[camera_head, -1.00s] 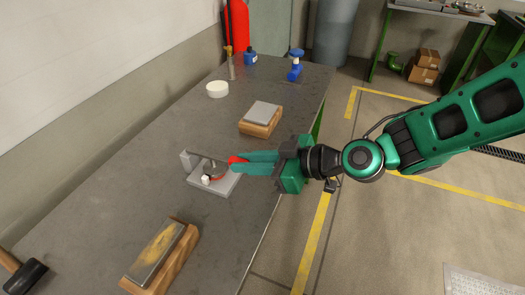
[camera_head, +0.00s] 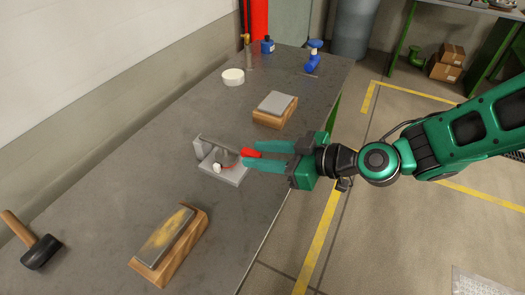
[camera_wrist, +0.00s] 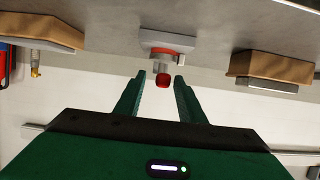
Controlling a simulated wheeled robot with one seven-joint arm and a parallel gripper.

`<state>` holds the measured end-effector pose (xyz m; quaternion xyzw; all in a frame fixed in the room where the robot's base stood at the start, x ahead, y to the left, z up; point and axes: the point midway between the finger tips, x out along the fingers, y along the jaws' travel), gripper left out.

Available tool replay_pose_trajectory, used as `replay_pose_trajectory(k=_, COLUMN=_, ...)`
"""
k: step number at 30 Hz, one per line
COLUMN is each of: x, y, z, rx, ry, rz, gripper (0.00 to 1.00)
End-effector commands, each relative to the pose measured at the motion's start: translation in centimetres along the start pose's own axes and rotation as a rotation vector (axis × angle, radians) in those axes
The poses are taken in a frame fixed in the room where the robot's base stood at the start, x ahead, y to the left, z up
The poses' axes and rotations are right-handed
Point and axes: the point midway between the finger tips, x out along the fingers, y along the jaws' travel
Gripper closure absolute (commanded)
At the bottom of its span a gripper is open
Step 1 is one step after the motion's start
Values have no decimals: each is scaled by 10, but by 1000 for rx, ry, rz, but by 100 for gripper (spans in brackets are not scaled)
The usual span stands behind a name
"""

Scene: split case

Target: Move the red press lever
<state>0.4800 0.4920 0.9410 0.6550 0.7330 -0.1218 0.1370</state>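The press (camera_head: 233,176) is a small grey device on the workbench, with a grey lever arm ending in a red grip (camera_head: 252,153). A white knob and a red arc show on its base. My gripper (camera_head: 250,157) reaches in from the right, level with the red grip. Its two green fingers are apart, one on each side of the grip. In the wrist view, the red grip (camera_wrist: 163,81) sits between the fingertips, with gaps visible on both sides. The press (camera_wrist: 168,42) is just beyond it.
A wooden block with a grey plate (camera_head: 277,103) lies behind the press; a sharpening stone on wood (camera_head: 166,238) lies in front. Bare bench surrounds the press.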

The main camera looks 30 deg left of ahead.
Motion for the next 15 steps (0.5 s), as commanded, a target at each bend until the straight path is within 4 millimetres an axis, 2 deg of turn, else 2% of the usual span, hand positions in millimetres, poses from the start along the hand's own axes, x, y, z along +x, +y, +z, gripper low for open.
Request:
replay_pose_trajectory(k=4, x=-2, y=-1, z=-1, rx=0, ry=1, rz=-2, gripper=64)
replay_pose_trajectory(k=7, x=-10, y=0, z=-1, rx=0, ry=2, rz=-1, gripper=64)
replay_pose_trajectory(k=15, x=-58, y=0, z=0, rx=0, ry=1, rz=1, gripper=64)
